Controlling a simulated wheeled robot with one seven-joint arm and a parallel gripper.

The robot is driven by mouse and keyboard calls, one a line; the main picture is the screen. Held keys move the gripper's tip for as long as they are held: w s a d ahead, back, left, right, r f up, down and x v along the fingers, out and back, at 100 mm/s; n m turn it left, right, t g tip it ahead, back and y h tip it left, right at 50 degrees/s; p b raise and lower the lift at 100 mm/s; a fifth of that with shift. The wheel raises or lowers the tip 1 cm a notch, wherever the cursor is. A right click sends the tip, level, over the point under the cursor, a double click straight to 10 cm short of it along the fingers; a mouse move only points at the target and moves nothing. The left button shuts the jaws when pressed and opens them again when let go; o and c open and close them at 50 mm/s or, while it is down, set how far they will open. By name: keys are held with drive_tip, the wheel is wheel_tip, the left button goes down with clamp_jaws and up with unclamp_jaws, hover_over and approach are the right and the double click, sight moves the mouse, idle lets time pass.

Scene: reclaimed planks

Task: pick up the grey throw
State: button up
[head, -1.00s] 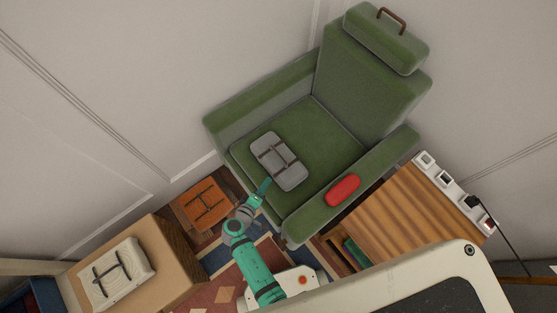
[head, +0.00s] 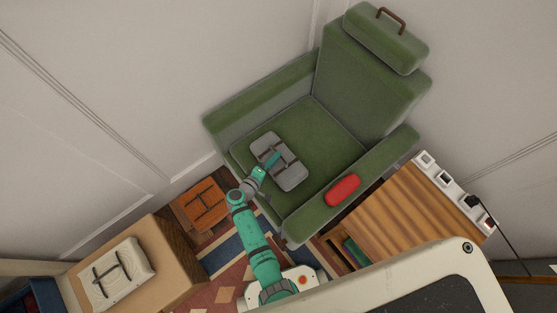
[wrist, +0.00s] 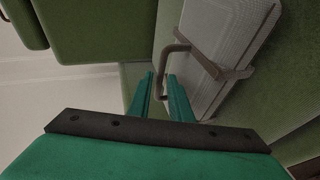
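The grey throw (head: 290,172) is a folded grey bundle with dark straps, lying on the seat of the green armchair (head: 310,125). In the wrist view the throw (wrist: 225,45) fills the upper right, with a brown strap and a raised brown handle (wrist: 173,50) at its near side. My gripper (head: 274,158) is over the throw's left part in the head view. In the wrist view its two green fingers (wrist: 160,77) are apart, with the handle just ahead of and partly between the tips. I cannot tell whether they touch it.
A red cushion (head: 343,190) lies on the chair's right arm. A wooden cabinet (head: 395,215) with a white socket strip stands at right. An orange strapped item (head: 205,207) is on the floor at left. A box (head: 170,262) bears a white strapped bundle (head: 118,272).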

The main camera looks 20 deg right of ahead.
drive_tip(key=shift+x, duration=1.9)
drive_tip(key=shift+w+a, duration=0.1)
clamp_jaws()
